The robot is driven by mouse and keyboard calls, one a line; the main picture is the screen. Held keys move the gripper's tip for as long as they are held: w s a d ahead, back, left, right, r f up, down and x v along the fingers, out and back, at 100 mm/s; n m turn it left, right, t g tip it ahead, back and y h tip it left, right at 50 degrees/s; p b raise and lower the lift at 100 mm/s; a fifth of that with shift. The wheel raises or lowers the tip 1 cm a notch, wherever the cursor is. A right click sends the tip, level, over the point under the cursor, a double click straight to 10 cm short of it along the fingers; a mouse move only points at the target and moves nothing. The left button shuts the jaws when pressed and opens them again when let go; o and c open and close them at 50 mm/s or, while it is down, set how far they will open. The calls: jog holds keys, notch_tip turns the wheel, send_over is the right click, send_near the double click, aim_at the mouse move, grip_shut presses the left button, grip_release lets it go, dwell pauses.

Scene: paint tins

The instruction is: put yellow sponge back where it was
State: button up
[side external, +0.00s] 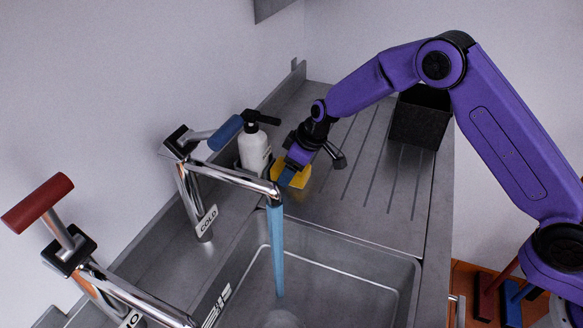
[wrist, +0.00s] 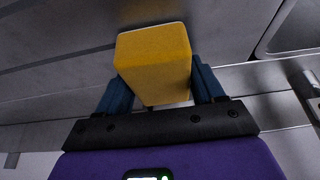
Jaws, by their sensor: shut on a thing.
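The yellow sponge (side external: 303,178) is at the left side of the ribbed steel drainboard, just behind the sink and close to the white pump bottle. My gripper (side external: 287,174) reaches down over it from above. In the wrist view the sponge (wrist: 152,55) sits between the two blue fingers of my gripper (wrist: 163,82), which is shut on it.
A white bottle (side external: 254,152) with a black pump stands beside the sponge. The blue-handled cold tap (side external: 235,178) runs a blue stream (side external: 277,250) into the sink (side external: 345,262). A black bin (side external: 418,122) stands at the back right. The middle of the drainboard (side external: 365,190) is clear.

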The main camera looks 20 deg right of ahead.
jog(key=shift+f, duration=0.15)
jog(key=o, duration=1)
jog(key=v, duration=1.1)
jog(key=shift+s+d+r, duration=0.1)
jog(key=shift+s+r, duration=0.05)
jog(key=shift+r, duration=0.5)
jog(key=shift+s, duration=0.1)
